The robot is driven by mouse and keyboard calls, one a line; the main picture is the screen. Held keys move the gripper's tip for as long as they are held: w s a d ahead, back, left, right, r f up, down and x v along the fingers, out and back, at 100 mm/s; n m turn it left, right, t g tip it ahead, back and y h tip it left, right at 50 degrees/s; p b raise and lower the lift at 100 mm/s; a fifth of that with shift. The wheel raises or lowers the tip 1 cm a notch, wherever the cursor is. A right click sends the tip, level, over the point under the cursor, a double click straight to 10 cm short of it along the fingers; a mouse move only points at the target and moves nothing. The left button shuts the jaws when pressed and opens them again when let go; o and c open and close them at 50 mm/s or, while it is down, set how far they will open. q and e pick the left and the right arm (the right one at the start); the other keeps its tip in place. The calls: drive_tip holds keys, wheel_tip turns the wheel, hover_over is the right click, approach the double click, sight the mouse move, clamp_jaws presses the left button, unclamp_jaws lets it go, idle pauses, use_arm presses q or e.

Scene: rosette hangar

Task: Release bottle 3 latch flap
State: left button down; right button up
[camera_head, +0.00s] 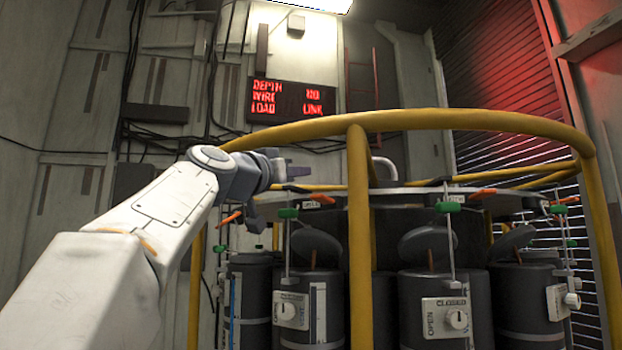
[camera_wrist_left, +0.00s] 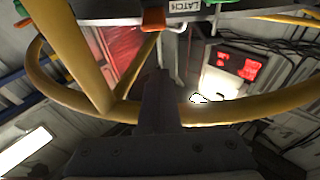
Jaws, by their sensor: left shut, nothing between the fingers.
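Several dark bottles stand in a round rack, among them a front one (camera_head: 430,285) and one to its left (camera_head: 316,275). I cannot read which is bottle 3. Orange latch flaps sit along the rack's pale top plate: one left (camera_head: 229,218), one near the front post (camera_head: 322,198), one right (camera_head: 482,193). My left gripper (camera_head: 298,172) is shut and empty, near the rack's left side by the yellow rail. In the left wrist view its dark fingers (camera_wrist_left: 160,85) point up toward an orange flap (camera_wrist_left: 153,18) beside a LATCH label (camera_wrist_left: 186,6), with a visible gap. My right gripper is out of view.
A yellow rail (camera_head: 470,119) with upright posts (camera_head: 359,230) rings the rack, close to my left arm. Thin rods with green clips (camera_head: 448,207) stand before the bottles. A red-lettered sign (camera_head: 290,101) hangs on the back wall.

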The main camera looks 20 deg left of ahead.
sight(323, 199)
use_arm(q)
drive_tip(key=r+p+x, duration=0.1)
drive_tip(key=p+x, duration=0.2)
drive_tip(key=x, duration=0.3)
drive_tip(key=shift+s+a+f+b, duration=0.1)
drive_tip(key=shift+s+f+b, duration=0.2)
drive_tip(key=shift+f, duration=0.55)
drive_tip(key=shift+s+f+b, duration=0.1)
drive_tip(key=shift+f+b, duration=0.3)
drive_tip(key=shift+f, duration=0.5)
drive_tip(key=shift+s+a+f+b, duration=0.15)
drive_tip(key=shift+f+b, duration=0.2)
drive_tip(key=shift+f, duration=0.5)
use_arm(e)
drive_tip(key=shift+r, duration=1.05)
use_arm(q)
drive_tip(key=shift+d, duration=0.1)
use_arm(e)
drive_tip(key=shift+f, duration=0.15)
